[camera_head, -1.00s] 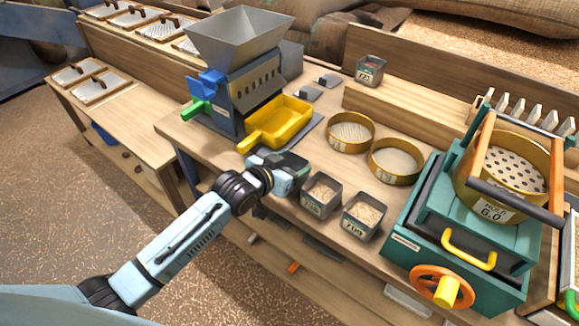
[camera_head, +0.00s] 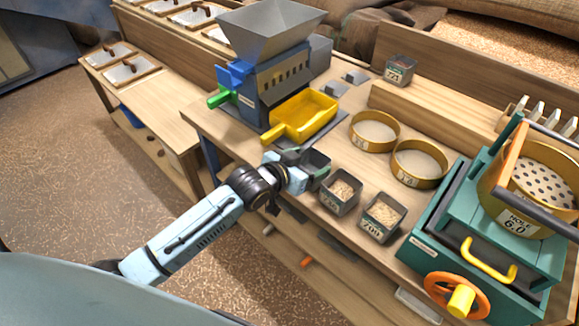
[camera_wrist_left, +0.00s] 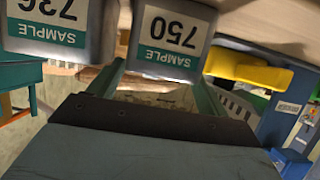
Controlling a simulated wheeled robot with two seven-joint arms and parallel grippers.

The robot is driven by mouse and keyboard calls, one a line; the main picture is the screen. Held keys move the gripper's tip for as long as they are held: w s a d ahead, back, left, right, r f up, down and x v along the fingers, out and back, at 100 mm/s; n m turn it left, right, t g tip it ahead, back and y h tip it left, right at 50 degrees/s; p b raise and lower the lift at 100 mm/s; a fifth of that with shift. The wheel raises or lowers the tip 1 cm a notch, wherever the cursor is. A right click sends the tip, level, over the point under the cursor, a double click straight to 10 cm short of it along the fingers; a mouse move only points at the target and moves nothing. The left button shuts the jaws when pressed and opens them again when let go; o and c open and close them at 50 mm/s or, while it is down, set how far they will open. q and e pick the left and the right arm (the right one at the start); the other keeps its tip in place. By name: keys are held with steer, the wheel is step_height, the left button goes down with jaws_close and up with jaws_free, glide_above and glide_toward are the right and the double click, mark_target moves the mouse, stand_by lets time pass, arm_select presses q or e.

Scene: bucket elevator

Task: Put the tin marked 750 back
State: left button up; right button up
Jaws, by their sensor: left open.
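Contact cannot be told. The tin marked 736 (camera_wrist_left: 55,22) is beside it. My right gripper is not in view.
Tins of grain (camera_head: 342,190) (camera_head: 383,217) stand on the bench beside the gripper. Two brass sieves (camera_head: 375,131) (camera_head: 419,163) and a yellow scoop tray (camera_head: 303,115) lie behind. A teal sieve machine (camera_head: 475,250) blocks the right. Another tin (camera_head: 399,70) is on the back ledge.

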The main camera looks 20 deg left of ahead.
arm_select(q)
steer(key=p+v, duration=0.1)
steer(key=v, duration=0.9)
steer(key=shift+p, duration=0.3)
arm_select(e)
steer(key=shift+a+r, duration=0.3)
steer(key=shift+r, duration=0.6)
arm_select(q)
steer(key=shift+r, duration=0.1)
steer(key=s+a+f+n+g+y, duration=0.15)
steer(key=s+f, duration=0.25)
steer(key=f, duration=0.6)
steer(key=s+a+f+g+y, duration=0.1)
steer(key=s+a+f+g, duration=0.2)
steer(key=f, duration=0.7)
steer(key=s+a+f+g+y, duration=0.1)
steer(key=s+a+f, duration=0.25)
steer(key=f, duration=0.65)
steer(key=s+f+g, duration=0.2)
steer(key=s+f, duration=0.3)
steer(key=s, duration=0.4)
steer(key=s+d+f+g, duration=0.1)
steer(key=s+f, duration=0.4)
steer(key=s, duration=0.5)
steer(key=s+d+f+g+y, duration=0.1)
steer(key=s+f+g, duration=0.2)
steer(key=s, duration=0.7)
step_height(320, 180, down, 2)
steer(key=shift+s+f, duration=0.15)
steer(key=shift+s, duration=0.1)
